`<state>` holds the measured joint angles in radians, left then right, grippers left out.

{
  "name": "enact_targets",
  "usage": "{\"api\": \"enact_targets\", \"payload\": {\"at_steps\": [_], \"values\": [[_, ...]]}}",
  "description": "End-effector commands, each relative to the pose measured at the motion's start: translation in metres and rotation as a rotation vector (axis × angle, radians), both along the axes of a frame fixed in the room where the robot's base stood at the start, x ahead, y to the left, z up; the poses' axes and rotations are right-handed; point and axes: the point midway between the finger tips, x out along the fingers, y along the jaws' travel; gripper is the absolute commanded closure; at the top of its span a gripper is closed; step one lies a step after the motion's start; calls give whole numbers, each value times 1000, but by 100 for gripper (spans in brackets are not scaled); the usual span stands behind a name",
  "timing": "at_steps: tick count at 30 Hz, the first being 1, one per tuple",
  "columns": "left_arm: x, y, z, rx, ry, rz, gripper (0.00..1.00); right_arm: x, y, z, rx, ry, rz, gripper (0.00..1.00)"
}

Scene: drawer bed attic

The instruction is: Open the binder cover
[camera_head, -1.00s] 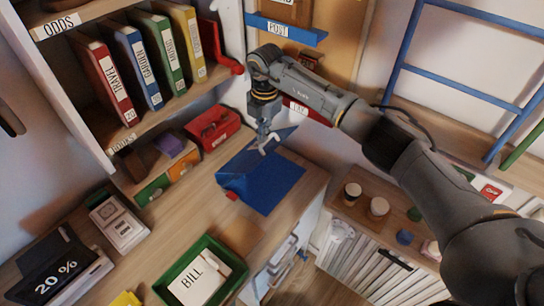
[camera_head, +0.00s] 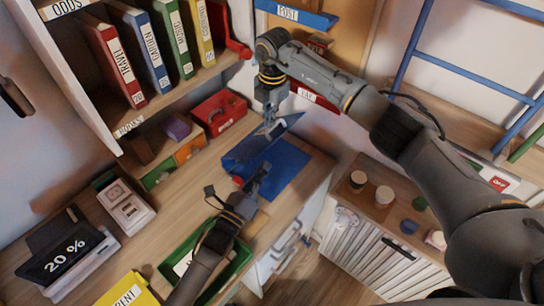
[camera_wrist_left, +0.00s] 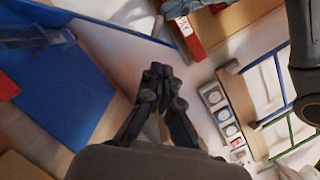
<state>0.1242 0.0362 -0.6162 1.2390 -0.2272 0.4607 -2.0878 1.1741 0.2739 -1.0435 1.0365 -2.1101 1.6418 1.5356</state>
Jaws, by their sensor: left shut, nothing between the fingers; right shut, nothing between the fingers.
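The blue binder (camera_head: 287,172) lies on the desk near its right corner. A darker blue flap (camera_head: 291,122), apparently its cover, stands up at a tilt at the back. My right gripper (camera_head: 269,131) is shut and empty, beside this flap; whether it touches is unclear. My left gripper (camera_head: 263,170) is shut and empty, over the binder's left part in the head view, hiding some of it. In the left wrist view my left gripper (camera_wrist_left: 160,72) has its tips together, right of the blue binder (camera_wrist_left: 65,95). My right gripper (camera_wrist_left: 40,40) shows there too.
A green tray (camera_head: 240,262) lies under my left arm. A yellow item (camera_head: 128,292), a card device (camera_head: 125,208) and a red box (camera_head: 219,112) stand around the desk. Upright binders (camera_head: 113,62) fill the shelf. A low cabinet with cups (camera_head: 383,195) is at the right.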

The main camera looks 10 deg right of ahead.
Motion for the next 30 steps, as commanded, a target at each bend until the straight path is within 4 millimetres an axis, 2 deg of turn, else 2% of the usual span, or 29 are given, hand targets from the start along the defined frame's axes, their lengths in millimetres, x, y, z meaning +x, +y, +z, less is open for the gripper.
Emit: {"api": "enact_targets", "payload": {"at_steps": [9,15,30], "values": [[42,-39,11,-1,1,-2,100,0,0,0,0,0,0,100],[60,-56,15,-1,4,-1,100,0,0,0,0,0,0,100],[67,-60,17,0,3,-1,100,0,0,0,0,0,0,100]]}}
